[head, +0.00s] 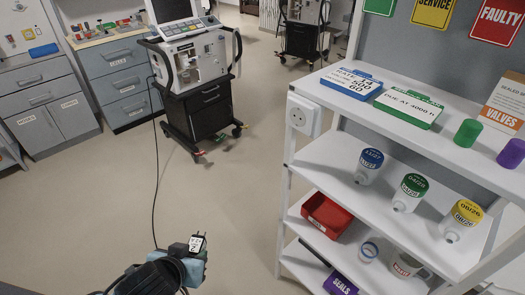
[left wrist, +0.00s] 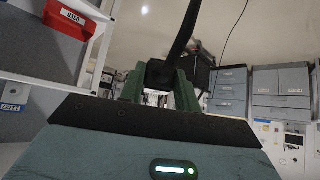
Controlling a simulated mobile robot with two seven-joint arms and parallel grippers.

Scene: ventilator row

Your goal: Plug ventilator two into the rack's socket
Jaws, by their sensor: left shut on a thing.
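My left gripper (head: 189,252) is low in the middle of the head view, shut on a dark plug with a white label (head: 198,243). In the left wrist view the black plug (left wrist: 160,74) sits between the two green fingers (left wrist: 158,92), its cord rising away. A black cord (head: 154,185) runs over the floor to the nearer ventilator (head: 195,58) on its black cart. The white socket box (head: 303,115) is on the rack's left upright, its round outlet facing left. The plug is well apart from it, lower and to the left. My right gripper is out of view.
The white rack (head: 335,165) fills the right side. Its shelves hold labelled bottles (head: 369,165), a red bin (head: 326,215), cards and caps. Grey cabinets (head: 120,80) stand at the left, another ventilator (head: 303,30) at the back. Floor between cart and rack is clear.

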